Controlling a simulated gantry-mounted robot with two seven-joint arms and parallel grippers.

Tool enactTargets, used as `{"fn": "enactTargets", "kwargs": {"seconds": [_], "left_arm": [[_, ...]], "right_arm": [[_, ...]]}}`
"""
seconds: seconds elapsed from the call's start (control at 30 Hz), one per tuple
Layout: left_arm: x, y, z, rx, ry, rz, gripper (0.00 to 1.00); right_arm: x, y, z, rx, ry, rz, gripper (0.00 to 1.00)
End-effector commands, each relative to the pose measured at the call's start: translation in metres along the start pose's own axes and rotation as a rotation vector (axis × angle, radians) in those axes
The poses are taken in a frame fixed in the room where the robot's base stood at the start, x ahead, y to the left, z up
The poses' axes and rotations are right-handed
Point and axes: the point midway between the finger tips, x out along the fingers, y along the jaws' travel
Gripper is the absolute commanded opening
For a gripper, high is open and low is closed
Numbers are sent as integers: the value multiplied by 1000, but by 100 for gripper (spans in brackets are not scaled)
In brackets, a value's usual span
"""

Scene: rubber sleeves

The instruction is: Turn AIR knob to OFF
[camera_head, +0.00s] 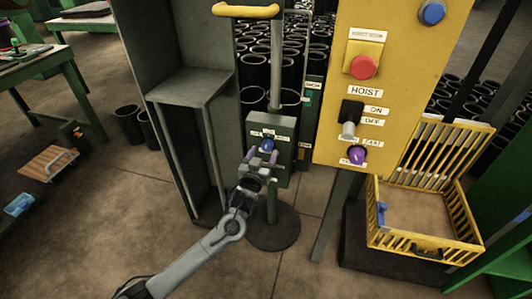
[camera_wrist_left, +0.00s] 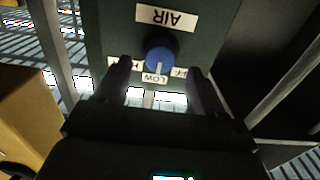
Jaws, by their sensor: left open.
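The blue AIR knob (camera_head: 267,145) is on a grey-green box (camera_head: 284,128) on a post. In the left wrist view the knob (camera_wrist_left: 162,50) sits under an upside-down AIR label (camera_wrist_left: 166,18). A pale mark on it appears to point toward the LOW label (camera_wrist_left: 155,78). The labels at either side are partly covered by my fingers. My left gripper (camera_head: 262,157) is open in front of the box. In the left wrist view its fingertips (camera_wrist_left: 159,66) stand apart on either side of the knob's lower edge, with nothing between them; contact cannot be told. My right gripper is not in view.
A yellow HOIST panel (camera_head: 392,70) with a red button, a black switch and a purple knob stands right of the box. A yellow basket (camera_head: 425,220) is lower right. A dark metal stand (camera_head: 190,88) is at left. Black sleeves fill the back.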

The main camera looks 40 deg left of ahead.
Motion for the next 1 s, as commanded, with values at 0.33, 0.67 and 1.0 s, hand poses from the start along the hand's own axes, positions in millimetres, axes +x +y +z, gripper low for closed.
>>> {"fn": "enactTargets", "kwargs": {"seconds": [0.33, 0.67, 1.0], "left_arm": [[36, 0, 1, 1, 0, 1, 68], [39, 0, 0, 0, -1, 1, 68], [39, 0, 0, 0, -1, 1, 22]], "right_arm": [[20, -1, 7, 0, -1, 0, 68], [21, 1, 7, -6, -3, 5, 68], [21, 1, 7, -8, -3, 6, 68]]}}
